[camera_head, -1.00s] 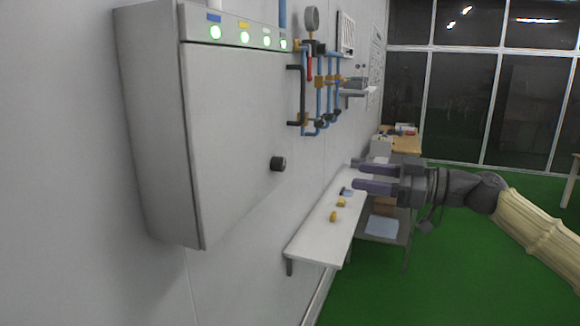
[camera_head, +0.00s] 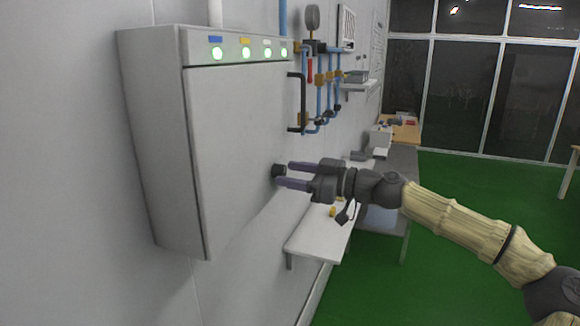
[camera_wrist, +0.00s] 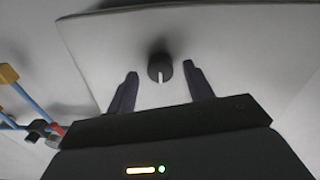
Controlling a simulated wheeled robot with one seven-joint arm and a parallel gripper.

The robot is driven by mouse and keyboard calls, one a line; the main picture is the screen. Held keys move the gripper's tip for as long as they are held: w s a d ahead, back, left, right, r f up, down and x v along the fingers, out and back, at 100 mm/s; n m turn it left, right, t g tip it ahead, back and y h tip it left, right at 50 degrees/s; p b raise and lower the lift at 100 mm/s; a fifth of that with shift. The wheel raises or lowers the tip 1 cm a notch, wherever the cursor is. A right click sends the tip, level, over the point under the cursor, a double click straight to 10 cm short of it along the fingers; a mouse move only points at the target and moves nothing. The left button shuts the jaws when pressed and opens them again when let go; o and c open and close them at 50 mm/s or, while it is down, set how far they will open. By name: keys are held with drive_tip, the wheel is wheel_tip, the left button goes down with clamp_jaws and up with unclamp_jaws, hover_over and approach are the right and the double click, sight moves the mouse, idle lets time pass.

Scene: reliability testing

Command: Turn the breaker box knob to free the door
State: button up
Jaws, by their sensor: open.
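The grey breaker box (camera_head: 160,140) hangs on the wall at the left, its door (camera_head: 235,130) closed. A black round knob (camera_head: 278,171) sits near the door's right edge. In the wrist view the knob (camera_wrist: 160,66) shows a white mark pointing toward the gripper's palm. My gripper (camera_head: 281,175) is open, with its two purple-grey fingers pointing at the door. In the wrist view the fingers (camera_wrist: 158,82) lie left and right of the knob, with gaps on both sides. Whether the fingertips reach past the knob's front face I cannot tell.
Blue pipes (camera_head: 320,95) with a gauge and a black bracket are on the wall right of the box. A white shelf (camera_head: 318,240) with small yellow pieces lies below my gripper. Green floor is open at the right.

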drive_tip(key=shift+w+a, duration=0.25)
drive_tip(key=shift+a, duration=0.25)
drive_tip(key=shift+c, duration=0.2)
drive_tip(key=c, duration=0.9)
drive_tip(key=shift+c, duration=0.2)
